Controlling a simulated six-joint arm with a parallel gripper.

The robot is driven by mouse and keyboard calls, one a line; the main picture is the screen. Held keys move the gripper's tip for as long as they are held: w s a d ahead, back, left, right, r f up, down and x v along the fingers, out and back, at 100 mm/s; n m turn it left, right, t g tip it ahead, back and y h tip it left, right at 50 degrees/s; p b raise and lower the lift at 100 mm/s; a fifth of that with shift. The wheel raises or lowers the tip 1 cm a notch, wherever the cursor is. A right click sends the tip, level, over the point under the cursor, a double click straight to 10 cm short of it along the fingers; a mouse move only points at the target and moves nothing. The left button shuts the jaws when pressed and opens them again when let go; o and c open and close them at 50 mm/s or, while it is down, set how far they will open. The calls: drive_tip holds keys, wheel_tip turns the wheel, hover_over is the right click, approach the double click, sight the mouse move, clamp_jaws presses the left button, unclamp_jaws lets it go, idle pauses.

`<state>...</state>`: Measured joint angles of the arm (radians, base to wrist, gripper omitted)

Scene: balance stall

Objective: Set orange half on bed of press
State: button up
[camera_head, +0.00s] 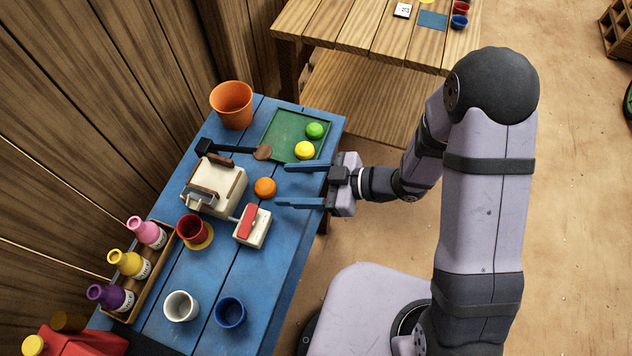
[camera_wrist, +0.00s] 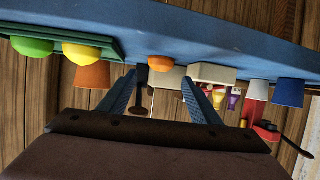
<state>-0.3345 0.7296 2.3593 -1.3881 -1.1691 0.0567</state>
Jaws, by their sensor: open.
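The orange half (camera_head: 265,187) is a small orange dome on the blue table, also seen in the wrist view (camera_wrist: 160,64). My gripper (camera_head: 282,186) is open and empty. Its two blue fingers point left, with the orange half just beyond and between the fingertips, apart from them. In the wrist view, the fingers (camera_wrist: 158,84) spread either side of it. The press seems to be the cream block with brown bars (camera_head: 220,180), left of the orange half. A dark lever with a brown round end (camera_head: 262,152) lies behind. The bed is hard to make out.
A green tray (camera_head: 275,142) holds a green half (camera_head: 314,130) and a yellow half (camera_head: 304,150). A cream block with a red top (camera_head: 250,226) sits in front of the orange half. An orange pot (camera_head: 232,103), cups and a bottle rack (camera_head: 150,285) stand around.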

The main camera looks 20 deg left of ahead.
drive_tip(key=shift+v, duration=2.95)
